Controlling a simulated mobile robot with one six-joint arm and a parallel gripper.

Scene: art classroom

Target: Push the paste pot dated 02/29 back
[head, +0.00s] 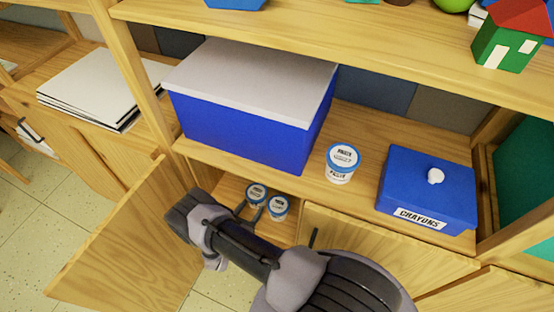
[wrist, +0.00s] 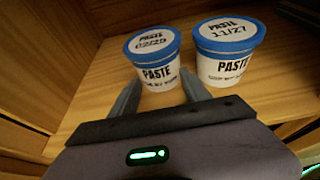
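The paste pot dated 02/29 (wrist: 152,60), white with a blue-rimmed lid, stands upright on a wooden shelf inside the cabinet. In the head view it appears to be the left pot (head: 256,192). My gripper (wrist: 160,80) is open, its two fingertips on either side of this pot's lower front. I cannot tell whether they touch it. The gripper (head: 251,207) reaches in through the open cabinet door in the head view. A second paste pot dated 11/27 (wrist: 229,50) stands just right of it, also in the head view (head: 278,208).
The open cabinet door (head: 130,245) is left of my arm; a closed door (head: 385,250) is right. On the counter above stand a blue box with a pale lid (head: 245,125), another paste pot (head: 341,164) and a blue crayons box (head: 425,185). Shelf behind the pots looks clear.

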